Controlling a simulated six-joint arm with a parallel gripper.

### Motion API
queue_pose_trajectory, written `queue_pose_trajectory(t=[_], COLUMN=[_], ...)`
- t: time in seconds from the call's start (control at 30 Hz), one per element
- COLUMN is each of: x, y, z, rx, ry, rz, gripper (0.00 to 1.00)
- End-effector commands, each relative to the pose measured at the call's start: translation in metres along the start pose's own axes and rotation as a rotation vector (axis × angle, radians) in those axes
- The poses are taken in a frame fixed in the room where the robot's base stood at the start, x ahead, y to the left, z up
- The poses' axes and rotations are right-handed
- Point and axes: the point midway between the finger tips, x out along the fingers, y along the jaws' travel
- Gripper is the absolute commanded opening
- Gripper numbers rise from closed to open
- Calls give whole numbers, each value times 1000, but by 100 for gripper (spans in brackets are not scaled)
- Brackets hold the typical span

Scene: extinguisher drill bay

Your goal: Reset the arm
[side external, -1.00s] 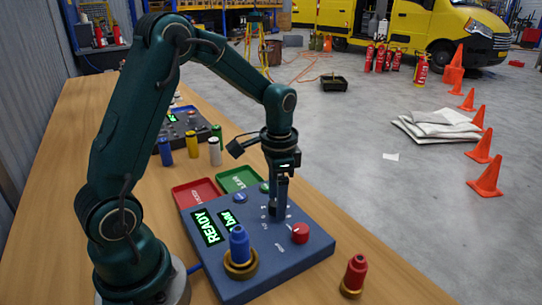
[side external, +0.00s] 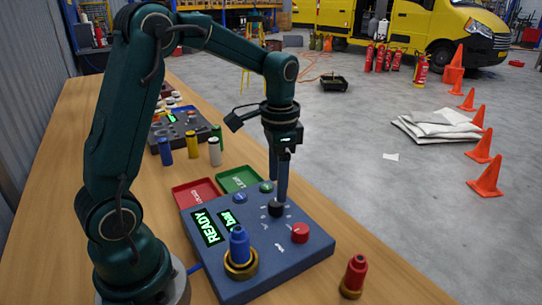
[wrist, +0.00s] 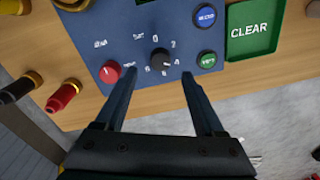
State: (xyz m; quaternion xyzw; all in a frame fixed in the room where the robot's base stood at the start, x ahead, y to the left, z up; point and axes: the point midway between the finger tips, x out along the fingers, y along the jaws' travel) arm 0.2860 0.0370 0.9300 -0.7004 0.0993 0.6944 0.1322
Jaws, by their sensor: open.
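My gripper (side external: 281,196) points down over the blue control panel (side external: 305,262), its two fingers apart and empty. The black dial knob (side external: 276,209) is just below the fingertips. In the wrist view the open fingers (wrist: 159,76) lie either side of the line to the knob (wrist: 160,58), which sits a little beyond their tips. A red button (side external: 300,232) is on the panel to the right, and a blue and a green button (side external: 266,187) are behind. The panel screens (side external: 209,228) glow green, one reading READY. A blue cylinder (side external: 239,245) stands in a brass ring on the panel.
A red cylinder (side external: 355,272) stands on the bench right of the panel. A red tray (side external: 195,192) and a green CLEAR tray (side external: 238,178) lie behind it. Blue, yellow and white cylinders (side external: 215,152) stand farther back near a second panel. Cones and extinguishers are on the floor.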

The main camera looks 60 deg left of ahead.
Motion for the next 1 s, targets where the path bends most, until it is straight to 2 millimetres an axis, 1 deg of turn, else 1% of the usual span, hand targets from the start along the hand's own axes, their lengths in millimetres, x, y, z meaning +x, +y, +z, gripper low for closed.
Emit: queue_pose_trajectory(t=[0.07, 0.17, 0.23, 0.3, 0.4, 0.53, 0.63, 0.77, 0.87, 1.0], x=[-6, -22, -38, -53, -70, -85, -89, -87, -80, -65], y=[1, 6, 14, 24, 41, 62, 77, 95, 104, 112], z=[-2, -5, -2, 4, 16, 34, 51, 71, 84, 97], rx=[8, 26, 42, 50, 39, 2, -39, -107, -168, -269], ry=[17, 63, 103, 149, 215, 300, 363, 435, 473, 481], rz=[-10, -38, -59, -80, -102, -117, -118, -106, -87, -51], gripper=[71, 71, 71, 71, 71, 71, 71, 71, 71, 71])
